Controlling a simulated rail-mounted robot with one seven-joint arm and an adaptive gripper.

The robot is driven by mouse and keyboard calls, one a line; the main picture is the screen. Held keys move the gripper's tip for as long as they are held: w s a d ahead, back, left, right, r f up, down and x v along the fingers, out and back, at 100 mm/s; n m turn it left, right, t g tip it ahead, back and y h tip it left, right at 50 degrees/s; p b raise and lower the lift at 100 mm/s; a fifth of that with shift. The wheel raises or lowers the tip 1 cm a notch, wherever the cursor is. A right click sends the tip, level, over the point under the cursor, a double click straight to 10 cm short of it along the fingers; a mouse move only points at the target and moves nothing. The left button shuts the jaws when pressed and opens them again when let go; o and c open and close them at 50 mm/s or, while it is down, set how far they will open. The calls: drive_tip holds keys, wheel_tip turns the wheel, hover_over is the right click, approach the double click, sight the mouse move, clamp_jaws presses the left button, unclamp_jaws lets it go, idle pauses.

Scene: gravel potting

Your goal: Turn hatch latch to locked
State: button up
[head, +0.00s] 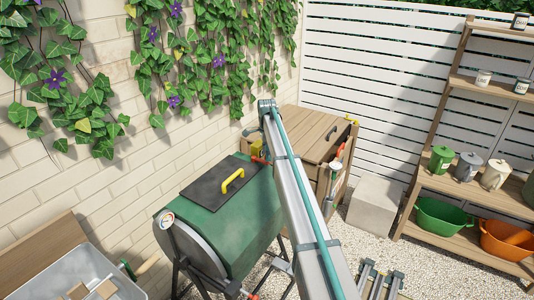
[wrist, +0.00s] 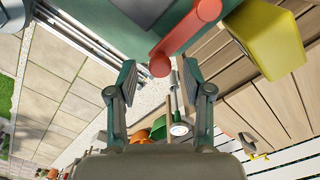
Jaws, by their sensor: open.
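A red lever, which looks like the hatch latch (wrist: 186,33), sits at the edge of a green body in the wrist view. It has a bent arm and a round knob end. In the head view a small red part of it (head: 260,160) shows beside my arm. The green drum (head: 255,195) carries a dark hatch panel (head: 213,190) with a yellow handle (head: 232,180). My gripper (wrist: 159,75) is open, with the knob end between and slightly beyond its fingertips. I see no contact. In the head view my arm hides the gripper.
A yellow block (wrist: 265,40) is right of the lever in the wrist view. A wooden box (head: 310,135) stands behind the drum. A shelf (head: 455,190) with pots and tubs is at right. A grey block (head: 376,205) stands on the gravel. The ivy-covered brick wall (head: 110,185) bounds the left.

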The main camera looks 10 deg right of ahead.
drive_tip(key=shift+f, duration=0.45)
clamp_jaws()
